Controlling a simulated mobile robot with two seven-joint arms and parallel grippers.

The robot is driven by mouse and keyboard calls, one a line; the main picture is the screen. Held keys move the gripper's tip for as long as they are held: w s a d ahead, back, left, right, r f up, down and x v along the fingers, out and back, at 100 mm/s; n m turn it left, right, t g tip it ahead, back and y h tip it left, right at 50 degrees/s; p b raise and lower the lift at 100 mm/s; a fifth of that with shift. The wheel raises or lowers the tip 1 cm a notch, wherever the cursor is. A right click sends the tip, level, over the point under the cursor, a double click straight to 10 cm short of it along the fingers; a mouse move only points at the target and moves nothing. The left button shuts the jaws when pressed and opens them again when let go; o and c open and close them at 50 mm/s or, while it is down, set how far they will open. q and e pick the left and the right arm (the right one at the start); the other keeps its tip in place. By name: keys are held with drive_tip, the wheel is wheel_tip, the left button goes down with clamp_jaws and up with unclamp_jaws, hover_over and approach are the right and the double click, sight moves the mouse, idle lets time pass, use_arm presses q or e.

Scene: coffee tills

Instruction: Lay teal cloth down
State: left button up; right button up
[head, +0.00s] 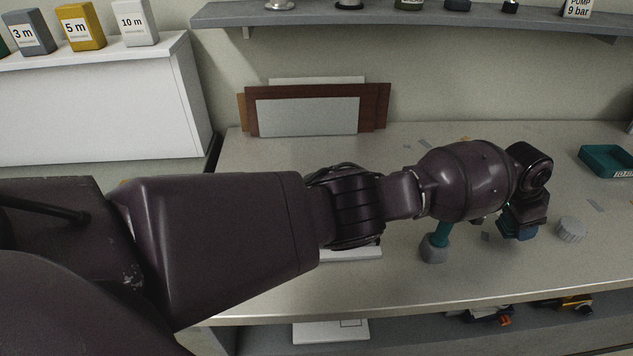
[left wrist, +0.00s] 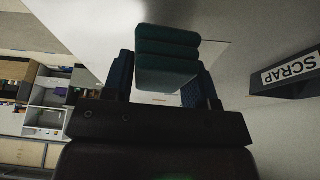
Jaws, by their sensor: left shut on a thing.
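The teal cloth (left wrist: 168,52) shows in the left wrist view as a thick folded pad with several layers. My left gripper (left wrist: 164,78) is shut on it, with a blue finger on each side. In the head view my left arm reaches across the counter, and my left gripper (head: 518,230) points down over its right part. Only dark blue shows at its tip there; I cannot make out the cloth, nor whether it touches the counter. My right gripper is in neither view.
On the counter (head: 300,290), a teal-handled tool with a grey base (head: 434,250) stands left of the gripper and a grey ribbed knob (head: 570,229) right. A teal tray (head: 606,161) lies farther right. Boards (head: 308,117) lean at the back. A SCRAP bin (left wrist: 285,82) shows in the wrist view.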

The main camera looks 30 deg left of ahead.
use_arm(q)
drive_tip(key=shift+f, duration=0.35)
drive_tip(key=shift+f, duration=0.1)
